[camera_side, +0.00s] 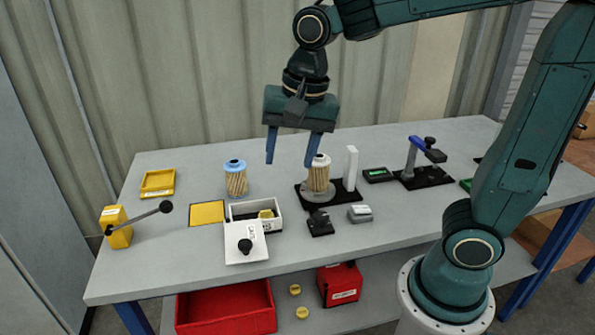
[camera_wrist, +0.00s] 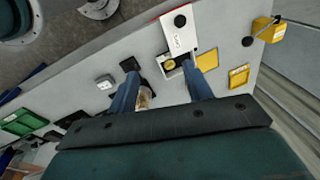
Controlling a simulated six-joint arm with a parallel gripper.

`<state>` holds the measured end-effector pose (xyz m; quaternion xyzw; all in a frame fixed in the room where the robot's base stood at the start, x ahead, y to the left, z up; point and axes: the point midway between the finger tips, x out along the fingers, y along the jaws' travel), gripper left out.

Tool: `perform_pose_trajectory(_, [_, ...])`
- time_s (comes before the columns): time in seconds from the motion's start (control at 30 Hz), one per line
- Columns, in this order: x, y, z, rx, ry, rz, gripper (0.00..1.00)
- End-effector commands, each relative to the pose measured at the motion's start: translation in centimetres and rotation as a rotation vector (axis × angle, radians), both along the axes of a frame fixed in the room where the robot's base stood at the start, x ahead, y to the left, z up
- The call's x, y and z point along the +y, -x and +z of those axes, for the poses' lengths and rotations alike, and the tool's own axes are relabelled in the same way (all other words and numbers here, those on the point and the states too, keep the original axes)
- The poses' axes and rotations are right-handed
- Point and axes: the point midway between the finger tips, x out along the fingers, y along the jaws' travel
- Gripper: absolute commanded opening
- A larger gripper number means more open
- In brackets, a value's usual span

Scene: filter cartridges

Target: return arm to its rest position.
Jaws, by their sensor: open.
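My gripper (camera_side: 289,149) is open and empty, raised above the back of the grey table (camera_side: 160,272). Its two blue fingers point down, apart from each other. They also show in the wrist view (camera_wrist: 163,90). A white-topped filter cartridge (camera_side: 318,175) stands upright on a round seat in a black fixture (camera_side: 346,196), below and right of the fingers. A blue-topped cartridge (camera_side: 236,180) stands upright on the table, left of the gripper. In the wrist view the white-topped cartridge (camera_wrist: 144,98) is partly hidden behind a finger.
A white box (camera_side: 275,208) holds a yellow item; its lidded part with black knob (camera_side: 245,247) is in front. A yellow lever unit (camera_side: 117,228), yellow tray (camera_side: 158,183) and yellow pad (camera_side: 207,213) lie left. A blue-handled clamp (camera_side: 425,165) stands right.

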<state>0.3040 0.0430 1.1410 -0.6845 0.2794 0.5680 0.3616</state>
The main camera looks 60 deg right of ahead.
Motion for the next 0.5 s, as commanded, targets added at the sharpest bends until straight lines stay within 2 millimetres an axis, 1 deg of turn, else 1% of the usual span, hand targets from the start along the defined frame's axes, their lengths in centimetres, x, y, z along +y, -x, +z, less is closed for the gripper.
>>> perform_pose_trajectory(0.03, [-0.5,1.0,0.4,-0.025,0.010,0.052,0.50])
perform_pose_trajectory(0.2, [-1.7,3.9,1.2,-0.096,0.064,0.258,0.50])
perform_pose_trajectory(0.5, [-3.4,9.0,1.3,-0.212,0.201,0.606,0.50])
